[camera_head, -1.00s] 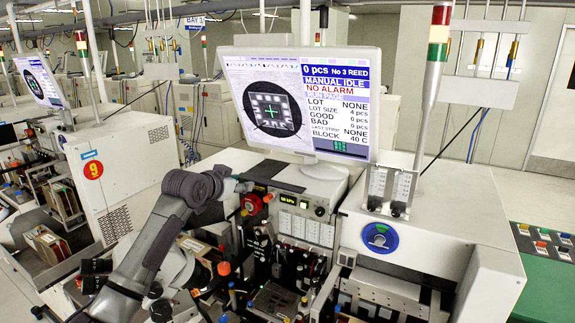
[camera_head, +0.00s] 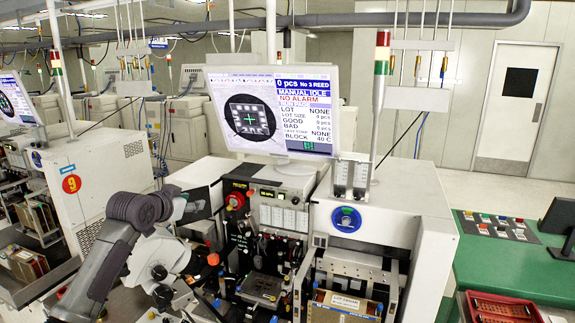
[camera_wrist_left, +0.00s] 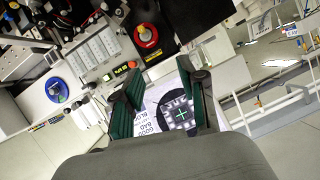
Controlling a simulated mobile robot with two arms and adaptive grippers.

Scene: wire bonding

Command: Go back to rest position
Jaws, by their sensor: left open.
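My left arm (camera_head: 112,245) comes in from the lower left in the head view and bends in front of the bonding machine. In the left wrist view my left gripper (camera_wrist_left: 158,86) has its two green-lined fingers apart, with nothing held between them. The monitor (camera_wrist_left: 162,112) shows behind and between the fingers there. In the head view the fingers are hard to make out near the machine's front panel. My right gripper is in neither view.
The machine's monitor (camera_head: 275,105), red knob (camera_head: 235,200) and signal tower (camera_head: 382,55) stand close by. A brown box (camera_head: 343,305) sits at the machine's lower front. A green table (camera_head: 510,265) with a red tray (camera_head: 500,308) is at the right. Open floor lies behind it.

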